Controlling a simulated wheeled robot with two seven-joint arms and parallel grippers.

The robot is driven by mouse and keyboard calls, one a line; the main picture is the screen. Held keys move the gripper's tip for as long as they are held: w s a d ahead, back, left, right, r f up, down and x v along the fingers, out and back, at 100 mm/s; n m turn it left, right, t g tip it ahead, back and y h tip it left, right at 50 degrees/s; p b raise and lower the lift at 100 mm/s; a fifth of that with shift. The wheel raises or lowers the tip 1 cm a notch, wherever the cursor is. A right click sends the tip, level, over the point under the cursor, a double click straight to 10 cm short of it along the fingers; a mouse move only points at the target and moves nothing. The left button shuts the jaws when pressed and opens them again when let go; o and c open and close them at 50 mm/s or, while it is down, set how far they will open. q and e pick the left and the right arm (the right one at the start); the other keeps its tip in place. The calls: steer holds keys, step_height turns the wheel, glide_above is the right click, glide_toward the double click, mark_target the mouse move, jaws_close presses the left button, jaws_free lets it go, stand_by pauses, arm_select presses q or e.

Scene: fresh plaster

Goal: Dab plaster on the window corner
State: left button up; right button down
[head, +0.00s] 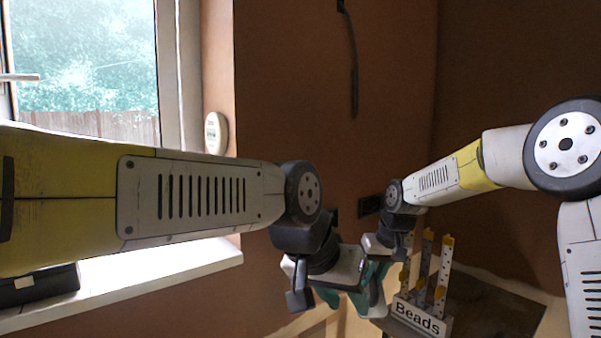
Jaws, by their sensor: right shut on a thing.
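The window (85,60) is at the upper left, with a white frame (180,70). Its right-hand wall corner (235,90) runs down as a vertical edge between the pale reveal and the brown plaster wall (300,90). My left gripper (343,300) hangs low in the middle, with teal fingers; its opening is not clear. My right gripper (377,290) is just behind and right of it, partly covered by it. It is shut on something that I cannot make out. Both grippers are well below and right of the window. I cannot pick out any loose plaster.
A box labelled "Beads" (422,318) holds several upright perforated strips at the lower right, close to my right gripper. The white sill (150,268) carries a dark object (38,287). A white oval device (215,133) is on the reveal. A dark cable (354,75) hangs on the wall.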

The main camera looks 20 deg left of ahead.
steer(key=s+a+r+n+t+y, duration=0.1)
steer(key=s+a+r+n+y, duration=0.25)
steer(key=a+r, duration=0.5)
steer(key=s+a+r+n+y, duration=0.25)
steer(key=s+a+r, duration=0.3)
steer(key=r, duration=0.65)
steer(key=s+a+r+n+t+y, duration=0.1)
steer(key=s+a+r+n+y, duration=0.15)
steer(key=a+r, duration=0.65)
steer(key=shift+w+a+r+y, duration=0.15)
steer(key=shift+w+a, duration=0.1)
steer(key=shift+a, duration=0.3)
steer(key=shift+w+a+r+y, duration=0.15)
steer(key=shift+w+a, duration=0.1)
steer(key=shift+a, duration=0.25)
steer(key=shift+w+a+r+y, duration=0.15)
steer(key=shift+w+a, duration=0.1)
steer(key=shift+a, duration=0.3)
steer(key=shift+w+a, duration=0.35)
steer(key=shift+a, duration=0.2)
steer(key=shift+f, duration=0.1)
steer(key=shift+f, duration=7.9)
steer(key=shift+r, duration=8.15)
steer(key=shift+a+f, duration=0.15)
steer(key=shift+f, duration=2.05)
